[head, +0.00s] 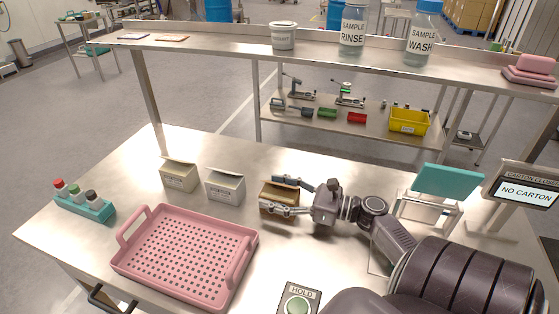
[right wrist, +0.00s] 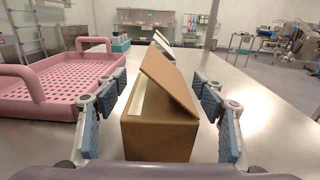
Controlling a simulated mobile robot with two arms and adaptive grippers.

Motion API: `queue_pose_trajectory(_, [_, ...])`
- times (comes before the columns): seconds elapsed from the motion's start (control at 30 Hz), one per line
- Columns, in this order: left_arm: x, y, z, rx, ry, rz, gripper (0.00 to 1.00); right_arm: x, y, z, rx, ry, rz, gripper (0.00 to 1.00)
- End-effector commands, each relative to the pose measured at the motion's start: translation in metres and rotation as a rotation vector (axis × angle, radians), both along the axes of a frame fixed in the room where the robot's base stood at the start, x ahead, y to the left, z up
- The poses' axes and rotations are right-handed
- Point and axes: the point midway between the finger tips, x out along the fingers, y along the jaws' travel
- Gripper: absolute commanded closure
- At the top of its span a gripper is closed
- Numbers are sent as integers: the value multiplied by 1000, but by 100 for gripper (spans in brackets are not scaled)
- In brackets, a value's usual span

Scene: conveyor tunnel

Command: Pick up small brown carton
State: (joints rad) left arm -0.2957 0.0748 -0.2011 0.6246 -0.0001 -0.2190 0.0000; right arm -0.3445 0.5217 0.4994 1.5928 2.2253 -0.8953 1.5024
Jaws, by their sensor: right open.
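The small brown carton (head: 281,194) stands on the steel table, right of two paler cartons. In the right wrist view the brown carton (right wrist: 158,138) is in the middle, with its lid flap raised at a slant. My right gripper (head: 272,192) is open, with one finger on each side of the carton. In the right wrist view its blue-grey finger pads (right wrist: 165,108) show gaps to the carton on both sides. My left gripper is not in view.
A beige carton (head: 179,177) and a whitish carton (head: 225,187) stand to the left. A pink perforated tray (head: 150,212) lies in front of them. A teal tube rack (head: 85,208) is far left. A screen (head: 527,191) reads "NO CARTON". A HOLD button (head: 298,304) is at the front.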

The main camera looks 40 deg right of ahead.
Motion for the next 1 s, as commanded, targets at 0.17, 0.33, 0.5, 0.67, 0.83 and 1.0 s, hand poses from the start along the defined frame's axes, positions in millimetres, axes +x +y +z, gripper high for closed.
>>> queue_pose_trajectory(0.17, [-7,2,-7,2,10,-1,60,25,13,0,-1,-3,2,36])
queue_pose_trajectory(0.33, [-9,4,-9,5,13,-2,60,35,18,0,-1,0,0,36])
queue_pose_trajectory(0.5, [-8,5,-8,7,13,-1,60,36,18,0,0,0,0,36])
queue_pose_trajectory(0.67, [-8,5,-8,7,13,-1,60,35,18,0,0,0,0,51])
queue_pose_trajectory(0.83, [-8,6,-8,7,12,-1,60,35,18,0,0,0,0,69])
queue_pose_trajectory(1.0, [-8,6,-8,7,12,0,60,35,18,0,0,0,0,88])
